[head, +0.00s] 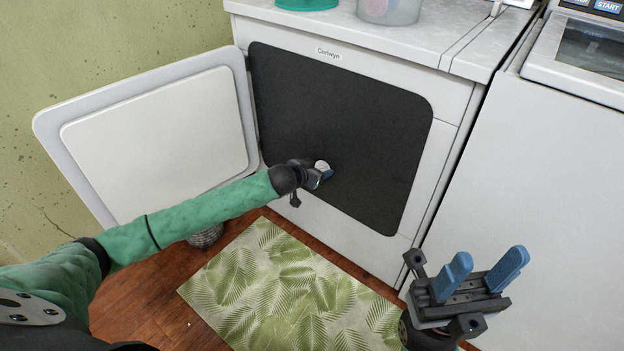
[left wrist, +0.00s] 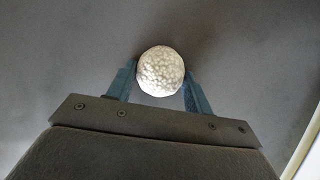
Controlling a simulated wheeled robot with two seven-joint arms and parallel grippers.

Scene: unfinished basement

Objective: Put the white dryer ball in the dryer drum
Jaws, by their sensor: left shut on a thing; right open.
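The white dryer ball (left wrist: 161,71) is held between the blue fingertips of my left gripper (left wrist: 160,85) in the left wrist view. In the head view, my left gripper (head: 322,174) is in front of the dryer's dark opening (head: 375,130), and only part of the ball (head: 322,165) shows. I cannot tell whether the ball is inside the drum or just before it. The dryer (head: 455,95) is white with its door (head: 155,130) swung open to the left. My right gripper (head: 484,275) is open and empty at the lower right, in front of the white machines.
A leaf-patterned mat (head: 290,295) lies on the wooden floor below the dryer. A clear tub (head: 390,10) and a green item (head: 306,3) stand on the dryer top. A second white machine (head: 545,180) stands to the right. A round grey object (head: 206,237) is on the floor beneath my left arm.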

